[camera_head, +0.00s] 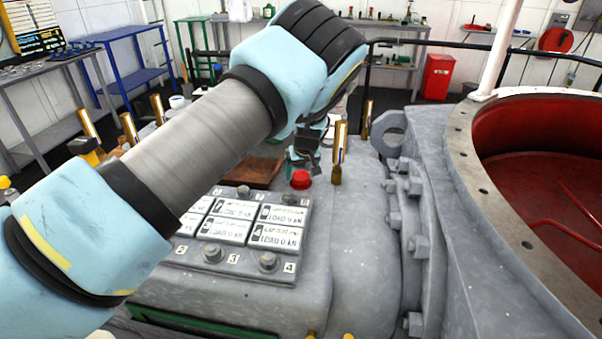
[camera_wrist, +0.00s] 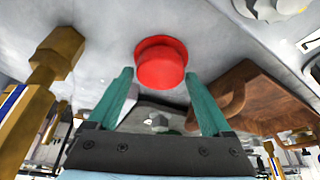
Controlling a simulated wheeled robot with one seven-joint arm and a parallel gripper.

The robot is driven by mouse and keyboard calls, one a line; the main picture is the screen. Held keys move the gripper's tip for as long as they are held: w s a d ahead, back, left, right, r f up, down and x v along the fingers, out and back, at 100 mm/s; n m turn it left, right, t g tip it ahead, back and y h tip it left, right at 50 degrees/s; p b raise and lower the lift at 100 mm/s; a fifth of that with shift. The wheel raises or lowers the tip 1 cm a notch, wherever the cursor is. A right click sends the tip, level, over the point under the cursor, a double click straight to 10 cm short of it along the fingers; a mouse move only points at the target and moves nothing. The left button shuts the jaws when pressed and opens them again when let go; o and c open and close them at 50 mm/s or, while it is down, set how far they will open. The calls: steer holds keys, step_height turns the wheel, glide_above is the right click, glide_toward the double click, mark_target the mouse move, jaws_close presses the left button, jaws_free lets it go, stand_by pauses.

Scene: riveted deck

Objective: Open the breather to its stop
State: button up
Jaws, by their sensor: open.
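The breather looks to be the red round cap (camera_head: 300,180) on the grey housing, just behind the panel of labelled plates. In the wrist view, the red cap (camera_wrist: 161,64) has a wider rim and a domed body. My gripper (camera_head: 303,160) is right above and behind the cap in the head view. In the wrist view, its two teal fingers (camera_wrist: 160,76) are apart, with their tips near the cap's left and right sides. I see no clear contact. How deep the cap sits between the tips is hard to tell.
A brass post (camera_head: 340,152) stands close to the right of the cap; a brass fitting (camera_wrist: 42,85) is at left in the wrist view. A brown wooden piece (camera_wrist: 245,98) lies right of the fingers. The label panel (camera_head: 240,222) is in front; a red-lined open drum (camera_head: 455,130) is at right.

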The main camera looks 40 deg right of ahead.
steer(key=b+v, duration=0.2)
steer(key=v, duration=0.8)
steer(key=shift+r, duration=0.35)
steer(key=shift+s+a, duration=0.1)
steer(key=w+a+r+n+g, duration=0.1)
steer(key=w+a, duration=0.3)
steer(key=a, duration=0.5)
steer(key=w+a+r+n+y, duration=0.1)
steer(key=w+a, duration=0.3)
steer(key=a, duration=0.5)
steer(key=w+a+r+n+g, duration=0.15)
steer(key=w+a, duration=0.25)
steer(key=a, duration=0.4)
steer(key=s+a+r, duration=0.1)
steer(key=s+a, duration=0.3)
steer(key=a, duration=0.6)
steer(key=s+a+r, duration=0.2)
steer(key=s+a, duration=0.2)
steer(key=a, duration=0.6)
steer(key=s+a+r, duration=0.1)
steer(key=s+a, duration=0.3)
steer(key=a, duration=0.6)
steer(key=shift+s+a+r+n+y, duration=0.2)
steer(key=shift+s+r+n+y, duration=0.05)
steer(key=shift+r+n+y, duration=0.2)
